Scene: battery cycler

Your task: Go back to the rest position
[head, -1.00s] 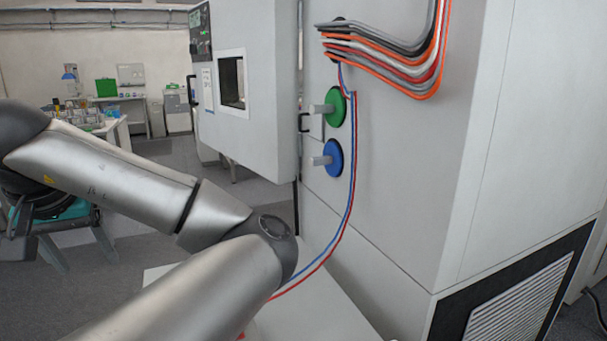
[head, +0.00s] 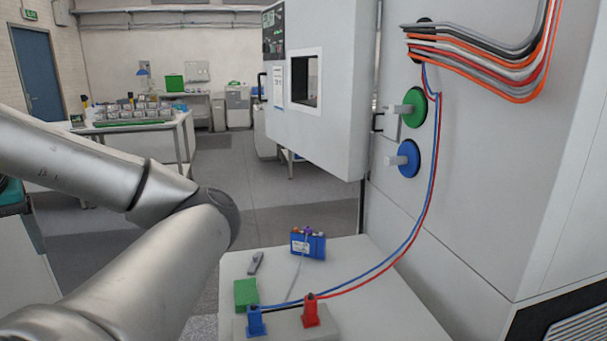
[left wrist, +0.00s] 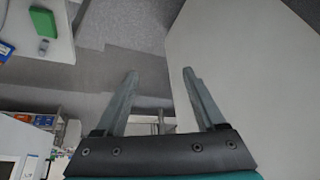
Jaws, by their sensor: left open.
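My left gripper (left wrist: 160,98) shows in the left wrist view. Its two fingers are apart with nothing between them, above grey floor and beside a large pale panel. In the head view my left arm comes in from the left and bends back toward the camera; its gripper is outside that picture. My right gripper is in neither view.
A white table (head: 345,262) at the lower middle holds a blue battery pack (head: 308,245), a green box (head: 246,292), a blue clamp (head: 256,322) and a red clamp (head: 310,311). A large cabinet (head: 480,170) stands at right. Open floor (head: 270,215) lies left of it.

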